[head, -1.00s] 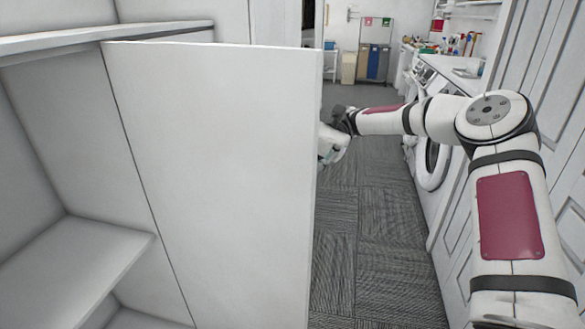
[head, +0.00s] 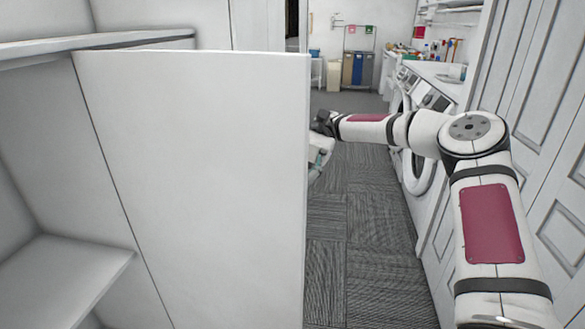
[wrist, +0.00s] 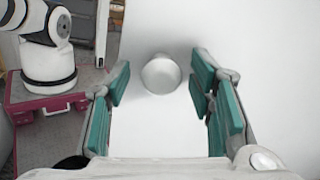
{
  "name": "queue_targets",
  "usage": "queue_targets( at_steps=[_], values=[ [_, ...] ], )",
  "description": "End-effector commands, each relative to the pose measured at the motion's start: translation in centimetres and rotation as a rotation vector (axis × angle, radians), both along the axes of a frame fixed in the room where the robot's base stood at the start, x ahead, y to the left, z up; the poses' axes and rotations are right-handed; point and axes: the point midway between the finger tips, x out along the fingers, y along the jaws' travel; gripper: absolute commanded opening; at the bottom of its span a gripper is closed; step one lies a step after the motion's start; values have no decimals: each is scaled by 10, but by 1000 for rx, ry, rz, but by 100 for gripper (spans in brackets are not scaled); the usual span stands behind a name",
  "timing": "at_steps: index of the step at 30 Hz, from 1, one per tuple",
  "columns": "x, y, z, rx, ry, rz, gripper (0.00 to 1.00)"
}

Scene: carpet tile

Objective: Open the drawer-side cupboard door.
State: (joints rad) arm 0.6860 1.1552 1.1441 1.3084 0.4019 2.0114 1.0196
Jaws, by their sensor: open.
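The white cupboard door (head: 200,180) stands swung out from the cupboard, with shelves showing to its left in the head view. In the wrist view the door's outer face (wrist: 150,125) fills the middle, with a round white knob (wrist: 161,74) on it. My gripper (wrist: 160,92) is open, its teal-padded fingers on either side of the knob with gaps to it.
Inside the cupboard is a white shelf (head: 65,275). Grey carpet (head: 365,230) runs clear along the aisle. A washing machine (head: 415,150) and white panelled doors (head: 535,150) line the right side. Coloured bins (head: 357,68) stand at the far end.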

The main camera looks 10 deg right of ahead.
Motion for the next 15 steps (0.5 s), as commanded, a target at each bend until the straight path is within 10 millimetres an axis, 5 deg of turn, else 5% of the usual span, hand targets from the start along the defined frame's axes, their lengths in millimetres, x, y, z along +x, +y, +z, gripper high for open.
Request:
queue_targets(
  at_steps=[8,15],
  values=[
    [0,1,3,3,-3,-1,49],
    [1,0,35,5,-5,-2,49]
  ],
)
